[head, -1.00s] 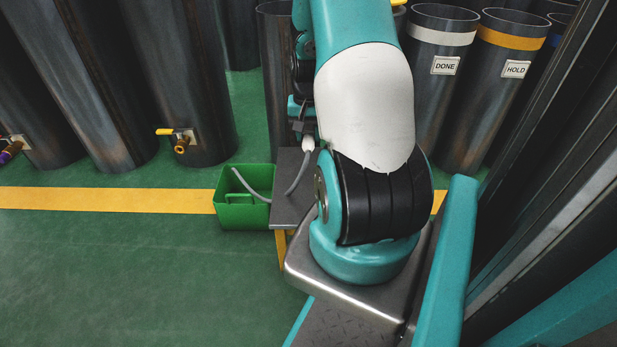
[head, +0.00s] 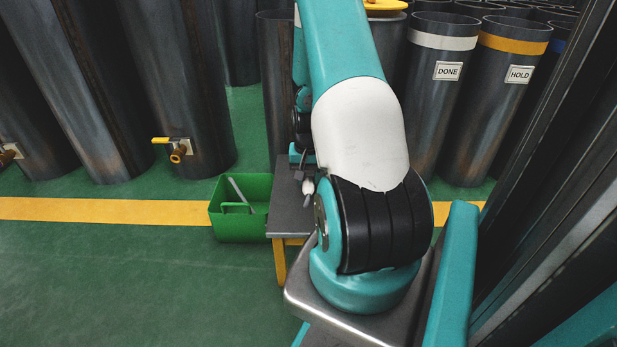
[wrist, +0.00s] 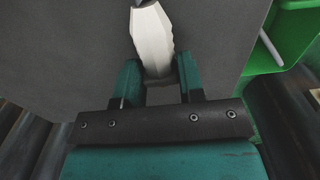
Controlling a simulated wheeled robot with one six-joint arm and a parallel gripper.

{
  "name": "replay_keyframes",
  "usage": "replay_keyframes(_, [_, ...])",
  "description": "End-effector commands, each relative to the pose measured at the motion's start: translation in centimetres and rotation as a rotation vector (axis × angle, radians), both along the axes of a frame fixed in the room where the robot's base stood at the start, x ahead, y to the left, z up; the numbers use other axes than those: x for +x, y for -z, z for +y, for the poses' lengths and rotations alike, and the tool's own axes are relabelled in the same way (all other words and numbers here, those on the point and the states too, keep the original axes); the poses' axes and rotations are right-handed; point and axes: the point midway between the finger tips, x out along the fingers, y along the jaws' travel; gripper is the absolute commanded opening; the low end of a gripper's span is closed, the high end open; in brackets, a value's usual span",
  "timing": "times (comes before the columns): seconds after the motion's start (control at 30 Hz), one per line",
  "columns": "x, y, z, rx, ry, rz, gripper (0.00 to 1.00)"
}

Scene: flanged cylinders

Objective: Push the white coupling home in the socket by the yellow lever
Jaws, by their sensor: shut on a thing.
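The white coupling (wrist: 152,38) is between the two teal fingers of my gripper (wrist: 157,76) in the wrist view, and the jaws are shut on it. In the head view the coupling (head: 308,186) shows small beneath my gripper (head: 303,172), over the small grey table. The yellow lever (head: 160,140) is on a plate low on a dark cylinder, left of my gripper. The brass socket (head: 179,154) beside it shows an open, empty mouth. My gripper is well apart from this socket.
A green box (head: 238,232) with a grey hose piece (head: 240,190) in it stands beside the grey table (head: 288,222). Another brass fitting (head: 8,153) is at the far left edge. Cylinders labelled DONE (head: 447,71) and HOLD (head: 520,75) stand right. Green floor at left is clear.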

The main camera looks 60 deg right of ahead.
Motion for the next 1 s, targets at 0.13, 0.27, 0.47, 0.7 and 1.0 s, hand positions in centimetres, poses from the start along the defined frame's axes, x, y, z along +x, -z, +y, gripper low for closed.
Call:
replay_keyframes(0.13, [0.0,0.3,0.0,0.001,0.000,0.000,0.10])
replay_keyframes(0.27, [0.0,0.4,0.0,0.001,0.000,0.000,0.56])
replay_keyframes(0.47, [0.0,0.4,0.0,0.001,0.000,0.000,0.61])
replay_keyframes(0.7, [0.0,0.7,0.0,0.000,0.000,0.000,0.61])
replay_keyframes(1.0, [-0.5,-5.4,-0.3,0.001,0.001,0.000,0.61])
